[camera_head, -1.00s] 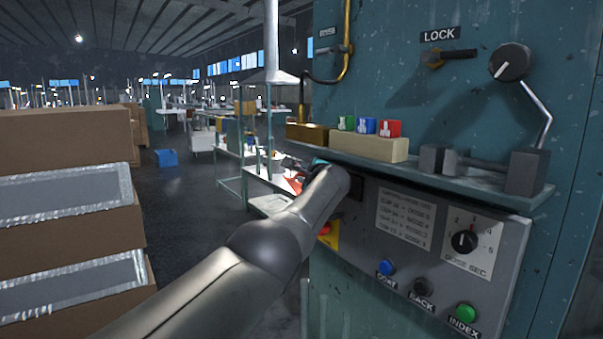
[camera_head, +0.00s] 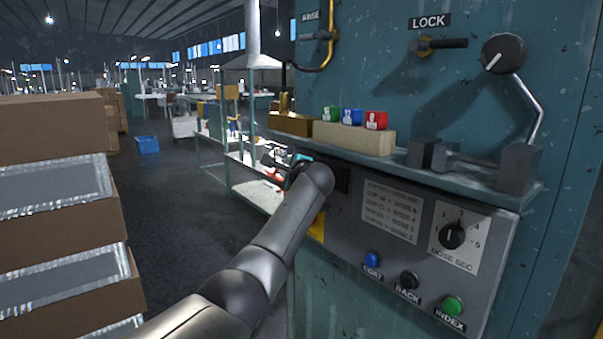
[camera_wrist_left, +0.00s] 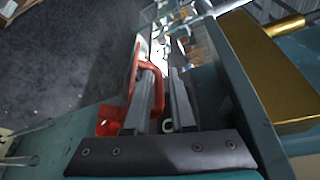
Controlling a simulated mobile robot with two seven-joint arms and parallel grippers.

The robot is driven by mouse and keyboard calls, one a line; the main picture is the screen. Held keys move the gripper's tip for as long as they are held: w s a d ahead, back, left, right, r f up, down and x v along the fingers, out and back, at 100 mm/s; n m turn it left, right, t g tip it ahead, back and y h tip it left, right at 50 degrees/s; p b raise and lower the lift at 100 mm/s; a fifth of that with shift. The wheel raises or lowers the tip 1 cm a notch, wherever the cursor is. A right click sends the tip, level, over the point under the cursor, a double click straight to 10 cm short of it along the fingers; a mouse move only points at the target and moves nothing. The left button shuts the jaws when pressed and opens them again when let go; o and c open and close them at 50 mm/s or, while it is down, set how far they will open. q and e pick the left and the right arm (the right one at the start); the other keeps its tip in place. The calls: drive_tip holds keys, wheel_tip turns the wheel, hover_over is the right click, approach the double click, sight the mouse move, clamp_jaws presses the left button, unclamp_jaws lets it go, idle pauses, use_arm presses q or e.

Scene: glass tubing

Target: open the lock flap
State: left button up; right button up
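A LOCK label (camera_head: 430,22) sits high on the teal machine front, above a dark lever (camera_head: 447,43) on a brass mount; the lever lies about level. I cannot tell which part is the flap. My left arm reaches to the machine's left edge, well below and left of this lever. Its gripper is mostly hidden behind my wrist in the head view. In the left wrist view, the left gripper's two grey fingers (camera_wrist_left: 165,95) stand apart with a gap. A red curved part (camera_wrist_left: 150,70) bends around the left finger; whether it touches is unclear. My right gripper is not in view.
A shelf (camera_head: 400,170) juts from the machine, carrying a pale block (camera_head: 350,138) with coloured cubes and a brass block (camera_head: 291,123). The control panel (camera_head: 405,250) lies below. Cardboard boxes (camera_head: 50,130) stack at left. Open floor lies between.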

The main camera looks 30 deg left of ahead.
use_arm(q)
drive_tip(key=b+v, duration=0.2)
drive_tip(key=v, duration=1.2)
drive_tip(key=shift+w+d+r, duration=0.15)
drive_tip(key=shift+d+r, duration=0.15)
drive_tip(key=shift+d, duration=0.25)
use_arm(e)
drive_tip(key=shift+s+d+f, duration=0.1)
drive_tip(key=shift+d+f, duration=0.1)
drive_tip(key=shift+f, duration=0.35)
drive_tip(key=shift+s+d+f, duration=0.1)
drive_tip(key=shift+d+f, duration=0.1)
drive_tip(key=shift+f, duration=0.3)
